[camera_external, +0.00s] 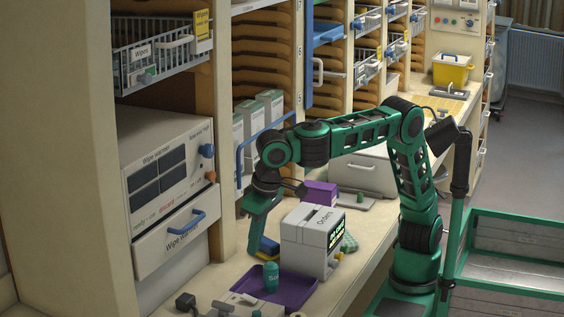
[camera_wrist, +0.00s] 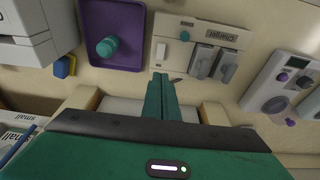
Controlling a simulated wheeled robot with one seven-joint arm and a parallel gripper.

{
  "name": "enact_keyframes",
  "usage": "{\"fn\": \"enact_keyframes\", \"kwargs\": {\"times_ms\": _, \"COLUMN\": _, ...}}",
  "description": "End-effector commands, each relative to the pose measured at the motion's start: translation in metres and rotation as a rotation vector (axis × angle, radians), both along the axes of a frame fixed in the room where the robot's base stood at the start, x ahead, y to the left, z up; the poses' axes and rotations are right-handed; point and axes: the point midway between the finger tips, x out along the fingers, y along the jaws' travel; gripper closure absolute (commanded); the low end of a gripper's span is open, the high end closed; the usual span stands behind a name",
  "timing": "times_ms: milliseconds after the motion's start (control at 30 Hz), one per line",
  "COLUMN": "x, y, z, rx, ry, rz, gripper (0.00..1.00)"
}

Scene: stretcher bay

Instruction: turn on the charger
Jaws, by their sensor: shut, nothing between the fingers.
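The charger (camera_wrist: 183,62) is a pale flat unit in the upper middle of the wrist view, with an upside-down label. The switch's position is too small to tell. My gripper (camera_wrist: 164,78) is shut and empty; its fingertips appear just below the charger's switch edge in the picture, and I cannot tell if they touch. In the external view my gripper (camera_external: 257,243) points down behind the purple tray; the charger (camera_external: 240,304) is partly cut off at the bottom edge.
The purple tray (camera_wrist: 121,15) holds a teal bottle (camera_wrist: 106,46), left of the charger. A white boxy device (camera_external: 305,250) stands beside the tray, with a yellow-blue item (camera_wrist: 65,67) near it. A grey device with knobs (camera_wrist: 284,75) lies right of the charger.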

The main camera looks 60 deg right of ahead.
Motion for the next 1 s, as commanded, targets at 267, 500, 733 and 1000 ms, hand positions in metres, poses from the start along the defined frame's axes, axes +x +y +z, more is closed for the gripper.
{"fn": "enact_keyframes", "kwargs": {"times_ms": 267, "x": 0.006, "y": -0.001, "z": -0.023, "rx": -0.002, "ry": 0.001, "rz": -0.001, "gripper": 1.00}}
{"fn": "enact_keyframes", "kwargs": {"times_ms": 500, "x": 0.015, "y": -0.001, "z": -0.067, "rx": -0.004, "ry": 0.001, "rz": -0.002, "gripper": 1.00}}
{"fn": "enact_keyframes", "kwargs": {"times_ms": 733, "x": 0.023, "y": -0.001, "z": -0.106, "rx": -0.002, "ry": 0.001, "rz": 0.000, "gripper": 1.00}}
{"fn": "enact_keyframes", "kwargs": {"times_ms": 1000, "x": 0.028, "y": 0.000, "z": -0.133, "rx": -0.001, "ry": 0.000, "rz": 0.000, "gripper": 1.00}}
